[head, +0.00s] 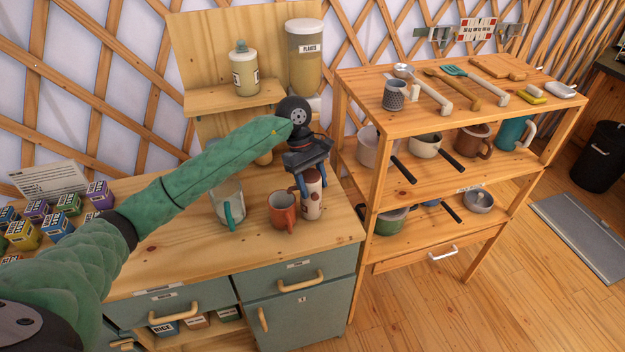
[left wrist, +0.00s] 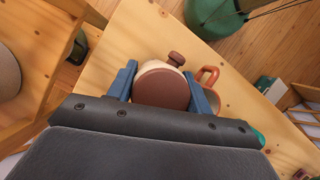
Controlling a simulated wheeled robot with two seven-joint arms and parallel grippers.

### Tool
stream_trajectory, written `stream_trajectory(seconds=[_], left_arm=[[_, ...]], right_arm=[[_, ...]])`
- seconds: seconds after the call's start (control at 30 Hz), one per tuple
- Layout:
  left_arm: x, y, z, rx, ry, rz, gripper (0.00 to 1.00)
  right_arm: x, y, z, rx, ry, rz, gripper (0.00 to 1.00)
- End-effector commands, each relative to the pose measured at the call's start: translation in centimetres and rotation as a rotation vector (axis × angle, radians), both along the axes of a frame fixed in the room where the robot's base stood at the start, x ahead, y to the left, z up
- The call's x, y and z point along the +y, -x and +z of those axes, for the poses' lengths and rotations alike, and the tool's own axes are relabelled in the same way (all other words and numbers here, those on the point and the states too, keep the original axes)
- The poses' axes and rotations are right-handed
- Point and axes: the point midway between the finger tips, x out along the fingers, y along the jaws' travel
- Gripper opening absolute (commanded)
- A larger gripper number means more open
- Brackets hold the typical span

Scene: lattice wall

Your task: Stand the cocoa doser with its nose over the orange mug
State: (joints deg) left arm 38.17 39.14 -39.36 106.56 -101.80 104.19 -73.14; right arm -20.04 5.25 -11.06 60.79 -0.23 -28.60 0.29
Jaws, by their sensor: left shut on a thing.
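The cocoa doser (head: 313,200) is a cream and brown upright bottle near the counter's right end. My left gripper (head: 308,180) comes down on it from above and is shut on its upper part. The left wrist view shows its brown top (left wrist: 160,92) between the blue fingers (left wrist: 162,88), with a small brown knob, perhaps the nose, pointing to the top of the picture. The orange mug (head: 282,211) stands close beside the doser, to its left; its rim and handle (left wrist: 209,76) show to the right in the wrist view. The knob is not over the mug. I cannot tell whether the doser's base touches the counter.
A glass jug (head: 228,205) with a teal handle stands left of the mug. Several small boxes (head: 60,226) fill the counter's left. A raised shelf (head: 235,97) with canisters is behind. A rack (head: 400,122) with pots and utensils stands to the right.

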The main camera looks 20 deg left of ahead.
Motion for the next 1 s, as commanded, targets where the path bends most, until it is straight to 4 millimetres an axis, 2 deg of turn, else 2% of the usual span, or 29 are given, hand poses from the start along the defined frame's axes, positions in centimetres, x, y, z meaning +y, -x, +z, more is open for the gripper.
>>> stream_trajectory(seconds=[0.63, 0.67, 0.73, 0.77, 1.0], left_arm=[[0.02, 0.00, -0.47, -0.001, -0.001, 0.000, 0.08], [0.03, 0.01, -0.45, -0.001, -0.001, 0.000, 0.54], [0.02, 0.01, -0.44, -0.001, -0.001, 0.000, 0.68], [0.02, 0.01, -0.44, -0.001, -0.001, 0.000, 0.72], [0.01, 0.02, -0.44, -0.001, -0.001, 0.000, 0.72]], right_arm=[[0.03, -0.07, 0.05, 0.006, 0.001, -0.001, 0.36], [0.04, -0.06, 0.18, 0.006, 0.001, -0.002, 0.36], [0.03, -0.06, 0.31, 0.004, 0.000, -0.002, 0.36], [0.03, -0.07, 0.33, 0.003, 0.000, -0.001, 0.36], [0.04, -0.12, 0.35, 0.002, 0.000, -0.001, 0.36]])
